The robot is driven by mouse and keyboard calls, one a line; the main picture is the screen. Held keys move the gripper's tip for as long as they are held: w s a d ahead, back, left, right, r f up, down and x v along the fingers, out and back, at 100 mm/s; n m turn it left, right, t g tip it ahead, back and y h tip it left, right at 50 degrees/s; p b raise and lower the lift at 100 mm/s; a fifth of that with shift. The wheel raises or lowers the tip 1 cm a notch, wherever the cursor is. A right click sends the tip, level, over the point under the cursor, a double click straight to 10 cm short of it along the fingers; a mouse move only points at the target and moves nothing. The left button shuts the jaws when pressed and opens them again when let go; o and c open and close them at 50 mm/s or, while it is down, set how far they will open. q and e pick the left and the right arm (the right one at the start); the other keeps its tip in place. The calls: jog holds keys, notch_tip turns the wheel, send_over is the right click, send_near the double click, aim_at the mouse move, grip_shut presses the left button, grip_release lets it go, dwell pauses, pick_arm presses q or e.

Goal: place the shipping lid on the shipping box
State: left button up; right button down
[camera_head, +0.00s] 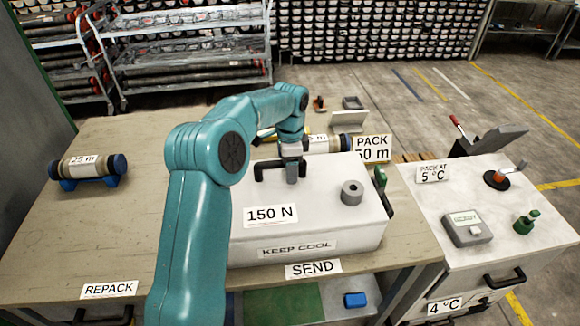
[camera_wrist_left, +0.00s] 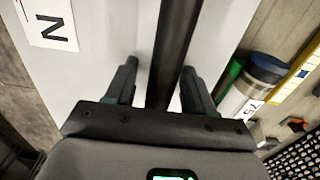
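The white shipping box (camera_head: 330,246) stands at the front of the table, with a "KEEP COOL" label on its front face. Its top, which looks like the lid (camera_head: 320,212), has a "150 N" label and a black handle (camera_head: 262,172). I cannot make out a seam between lid and box. My left gripper (camera_head: 291,177) is at the handle, pointing down. In the left wrist view the fingers (camera_wrist_left: 160,88) stand apart on either side of the black handle bar (camera_wrist_left: 176,40), with a gap visible on the left. My right gripper is not in view.
A core tube (camera_head: 88,168) lies on blue rests at the left; another (camera_head: 325,144) lies behind the box. A white cabinet (camera_head: 500,232) stands at the right.

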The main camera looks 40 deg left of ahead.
pick_arm(q)
jog(key=shift+s+r, duration=0.15)
jog(key=shift+s, duration=0.05)
jog(key=r, duration=0.7)
jog(key=r+p, duration=0.1)
jog(key=r, duration=0.3)
jog(key=shift+w+a+r, duration=0.1)
jog(key=shift+w+r, duration=0.2)
jog(key=shift+r, duration=0.05)
jog(key=shift+s+r, duration=0.15)
jog(key=shift+s, duration=0.1)
